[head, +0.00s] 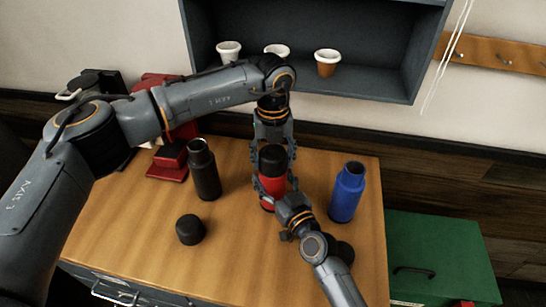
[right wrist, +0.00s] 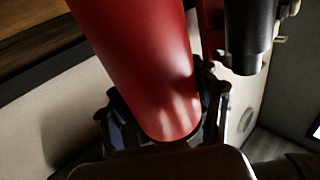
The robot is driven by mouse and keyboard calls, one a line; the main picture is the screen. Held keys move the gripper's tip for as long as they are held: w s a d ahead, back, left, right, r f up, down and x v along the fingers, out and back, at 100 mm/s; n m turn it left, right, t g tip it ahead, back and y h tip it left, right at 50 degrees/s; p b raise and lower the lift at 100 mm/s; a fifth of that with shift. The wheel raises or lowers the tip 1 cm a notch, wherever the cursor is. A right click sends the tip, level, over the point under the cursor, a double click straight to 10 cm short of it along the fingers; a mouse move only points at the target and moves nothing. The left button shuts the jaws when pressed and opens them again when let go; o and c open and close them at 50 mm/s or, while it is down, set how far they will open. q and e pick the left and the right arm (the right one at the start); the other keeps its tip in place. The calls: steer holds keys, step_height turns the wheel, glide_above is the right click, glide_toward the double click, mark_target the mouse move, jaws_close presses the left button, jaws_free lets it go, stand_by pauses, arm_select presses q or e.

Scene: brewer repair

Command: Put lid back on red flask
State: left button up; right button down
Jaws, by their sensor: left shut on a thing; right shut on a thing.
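The red flask (head: 269,186) stands upright near the middle of the wooden table. Its black lid (head: 272,158) is at the flask's mouth, in line with the body; I cannot tell whether it is fully seated. My left gripper (head: 273,153) reaches down from above and is shut on the lid. My right gripper (head: 272,192) comes from the front and is shut around the red flask's body. In the right wrist view the red flask (right wrist: 140,60) fills the space between the fingers of my right gripper (right wrist: 165,115).
An open black flask (head: 204,172) stands to the left, an open blue flask (head: 346,193) to the right. A loose black lid (head: 190,230) lies front left; another (head: 342,252) is partly behind my right arm. A shelf (head: 380,85) with cups hangs behind; a green box (head: 435,255) is right.

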arm_select(q)
steer(key=o, duration=1.3)
steer(key=shift+c, duration=0.2)
steer(key=shift+r, duration=2.3)
steer(key=shift+c, duration=0.4)
step_height(320, 180, up, 3)
steer(key=n, duration=0.5)
steer(key=shift+r+n, duration=0.2)
steer(key=shift+n, duration=0.1)
steer(key=shift+f, duration=0.1)
